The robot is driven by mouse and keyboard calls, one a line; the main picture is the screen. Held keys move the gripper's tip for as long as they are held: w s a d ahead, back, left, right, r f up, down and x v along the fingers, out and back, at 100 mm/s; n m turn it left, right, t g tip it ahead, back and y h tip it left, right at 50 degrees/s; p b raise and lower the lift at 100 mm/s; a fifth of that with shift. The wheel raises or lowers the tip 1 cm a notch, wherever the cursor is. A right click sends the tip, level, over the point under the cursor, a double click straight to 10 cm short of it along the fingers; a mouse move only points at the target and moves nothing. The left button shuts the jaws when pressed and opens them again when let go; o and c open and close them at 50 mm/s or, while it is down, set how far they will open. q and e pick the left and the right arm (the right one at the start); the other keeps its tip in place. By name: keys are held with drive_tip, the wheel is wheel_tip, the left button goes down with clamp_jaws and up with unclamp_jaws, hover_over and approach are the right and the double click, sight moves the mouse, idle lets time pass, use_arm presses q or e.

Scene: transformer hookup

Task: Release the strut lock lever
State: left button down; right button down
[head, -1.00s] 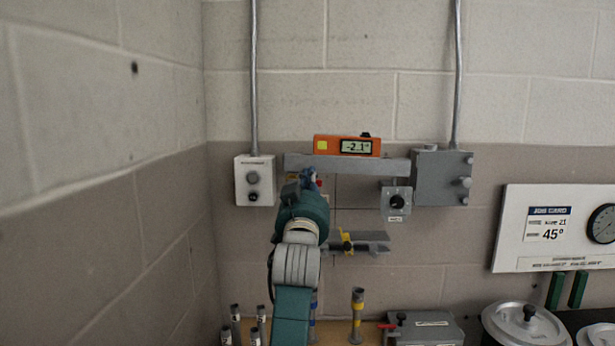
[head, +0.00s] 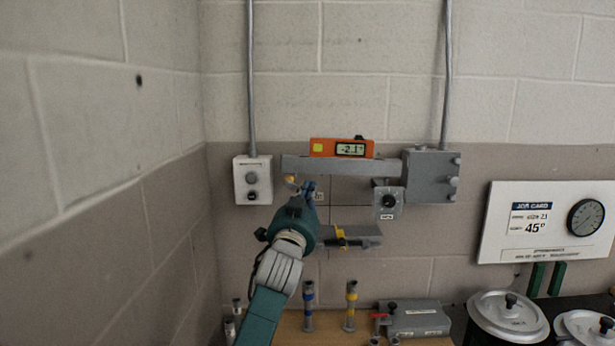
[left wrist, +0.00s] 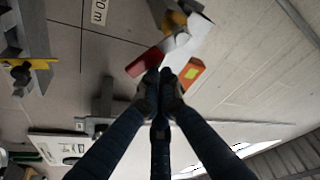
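My left gripper (head: 309,187) is raised at the wall, just below the left part of the grey bar (head: 340,167). In the left wrist view its dark fingertips (left wrist: 159,77) are close together, with nothing seen between them. A red piece (left wrist: 145,62), which looks like the lever's handle, lies just beyond the tips; I cannot tell whether they touch it. A yellow part (head: 290,180) also shows beside the gripper in the head view. My right gripper is not in view.
An orange digital level (head: 341,148) reading -2.1° sits on the bar. A knob box (head: 388,201) and grey box (head: 432,176) are at right, a white control box (head: 253,180) at left. A small shelf (head: 362,238) with a yellow clamp is below. Posts and pots stand on the table.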

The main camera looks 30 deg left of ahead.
use_arm(q)
drive_tip(key=shift+s+a+f+m+g+h+p, duration=0.1)
drive_tip(key=shift+s+a+f+m+h+p, duration=0.15)
drive_tip(key=shift+a+f+m+p, duration=0.35)
drive_tip(key=shift+s+a+f+m+g+h+p, duration=0.1)
drive_tip(key=shift+s+a+f+m+h+p, duration=0.15)
drive_tip(key=shift+f+m, duration=0.55)
drive_tip(key=shift+s+a+f+m+g+h+p, duration=0.15)
drive_tip(key=shift+a+f+m+h+p, duration=0.15)
drive_tip(key=shift+f+m+p, duration=0.4)
drive_tip(key=shift+a+r, duration=0.1)
